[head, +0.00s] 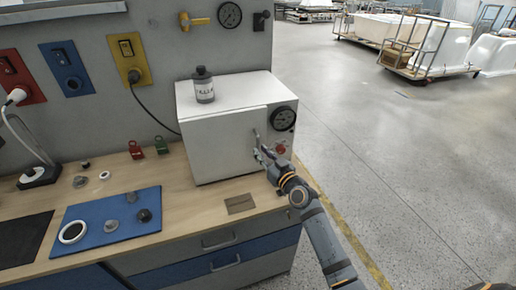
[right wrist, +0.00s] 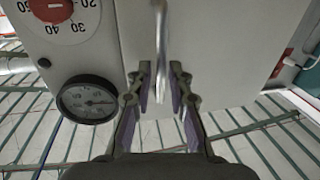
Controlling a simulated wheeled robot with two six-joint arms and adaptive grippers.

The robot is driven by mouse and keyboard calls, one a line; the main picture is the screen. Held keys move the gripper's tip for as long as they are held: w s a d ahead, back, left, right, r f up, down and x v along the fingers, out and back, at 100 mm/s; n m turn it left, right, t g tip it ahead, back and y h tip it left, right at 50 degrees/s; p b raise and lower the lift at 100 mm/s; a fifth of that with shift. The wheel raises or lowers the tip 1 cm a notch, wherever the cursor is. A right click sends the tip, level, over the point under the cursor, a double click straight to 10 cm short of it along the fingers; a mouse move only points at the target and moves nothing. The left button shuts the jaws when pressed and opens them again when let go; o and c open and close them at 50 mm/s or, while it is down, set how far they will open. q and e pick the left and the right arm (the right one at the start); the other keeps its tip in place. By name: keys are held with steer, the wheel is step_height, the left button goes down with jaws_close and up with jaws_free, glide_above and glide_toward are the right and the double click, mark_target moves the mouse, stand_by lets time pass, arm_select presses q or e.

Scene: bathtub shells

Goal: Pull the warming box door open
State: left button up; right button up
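The white warming box (head: 225,92) stands on the wooden bench. Its door (head: 215,150) looks closed in the head view. The metal door handle (head: 256,135) is at the door's right side, near the gauge. My right gripper (head: 263,154) is at the lower part of the handle. In the right wrist view, my gripper (right wrist: 160,75) is open, with one finger on each side of the handle (right wrist: 161,45). Gaps show between the fingers and the bar. The door (right wrist: 215,45) fills much of that view. My left gripper is not in view.
A grey bottle (head: 203,88) stands on top of the box. The black gauge (head: 283,118) and red dial (head: 280,148) are right of the handle. A brown card (head: 240,203) lies on the bench before the box.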

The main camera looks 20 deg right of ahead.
mark_target(258, 148)
steer(key=shift+x, duration=1.5)
jaws_close()
steer(key=shift+a, duration=0.1)
